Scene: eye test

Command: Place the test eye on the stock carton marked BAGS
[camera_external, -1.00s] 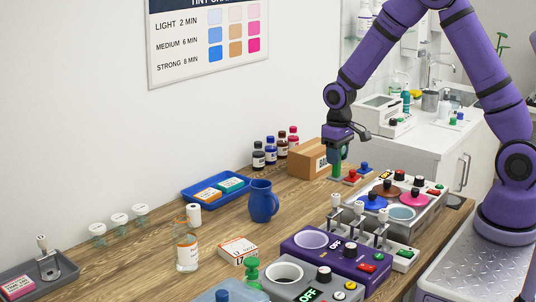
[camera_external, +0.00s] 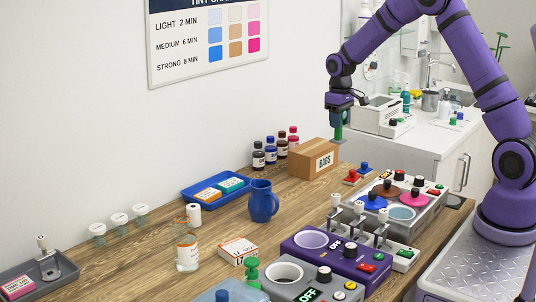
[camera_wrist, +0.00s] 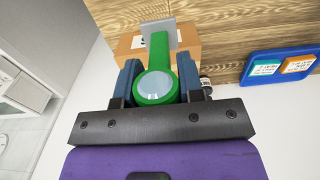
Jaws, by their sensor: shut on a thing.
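The stock carton (camera_external: 309,161) is a brown box with a BAGS label on its front, standing on the wooden counter near the wall. My gripper (camera_external: 338,123) points down at the carton's far right end and is shut on a green piece, which I take for the test eye (camera_external: 338,134). In the wrist view, the test eye (camera_wrist: 158,58) has a pale round disc at its near end and a grey square plate at its far end. It sits between both fingers, with the carton (camera_wrist: 128,44) partly hidden behind it. A gap to the carton is hard to judge.
Several dark bottles (camera_external: 270,154) stand left of the carton. A blue tray (camera_external: 200,198) and blue jug (camera_external: 262,203) lie nearer. Red and blue knobbed pieces (camera_external: 357,175) and a metal tray of colour pots (camera_external: 432,207) are to the right.

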